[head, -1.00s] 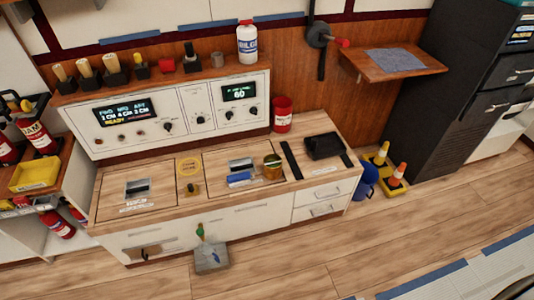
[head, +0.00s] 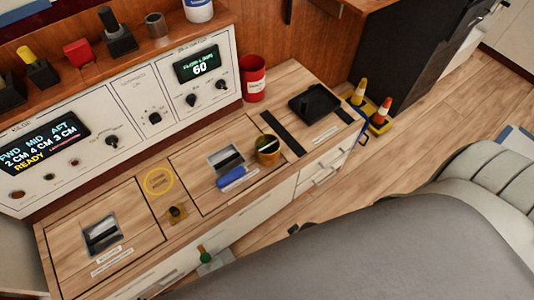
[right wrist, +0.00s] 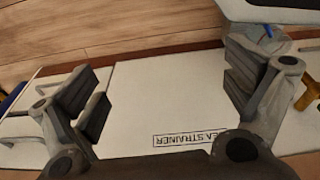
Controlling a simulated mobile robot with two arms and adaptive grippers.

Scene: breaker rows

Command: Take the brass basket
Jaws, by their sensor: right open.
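A brass-coloured basket (head: 267,150), like a small cup, stands upright on the wooden counter (head: 135,195) in the head view. It is at the right end of an outlined hatch panel, beside a blue-handled object (head: 232,177). What is inside it is too small to tell. My right gripper (right wrist: 170,90) is open in the right wrist view, with nothing between its fingers. Behind the fingers is a white cabinet front (right wrist: 150,80) labelled "SEA STRAINER". The basket is not identifiable in that view. Neither gripper shows in the head view.
A red can (head: 253,78) and a black tray (head: 314,103) stand near the basket. A control panel (head: 155,100) rises behind the counter. A large grey form fills the lower right foreground.

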